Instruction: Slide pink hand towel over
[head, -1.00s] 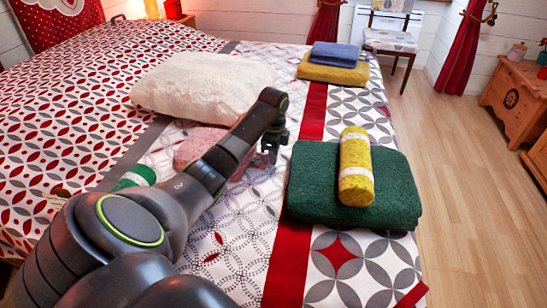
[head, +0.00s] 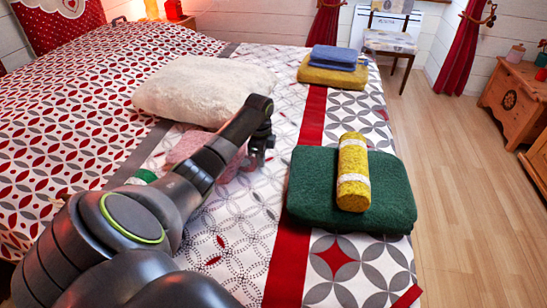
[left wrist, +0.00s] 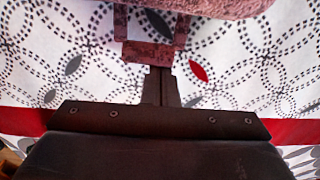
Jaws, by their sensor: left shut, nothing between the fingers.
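The pink hand towel (head: 186,145) lies on the bed's patterned cover, in front of the cream pillow. My left arm hides part of it in the head view. Its edge also shows at the top of the left wrist view (left wrist: 215,8). My left gripper (head: 257,161) is at the towel's right end, pointing down, shut and empty. In the left wrist view its dark jaws (left wrist: 158,84) are below the towel's edge; I cannot tell whether they touch it. My right gripper is not in view.
A folded green towel (head: 399,195) with a yellow roll (head: 353,178) on it lies right of the red stripe. The cream pillow (head: 205,88) is behind the pink towel. Blue (head: 334,57) and yellow (head: 333,76) folded towels are farther back.

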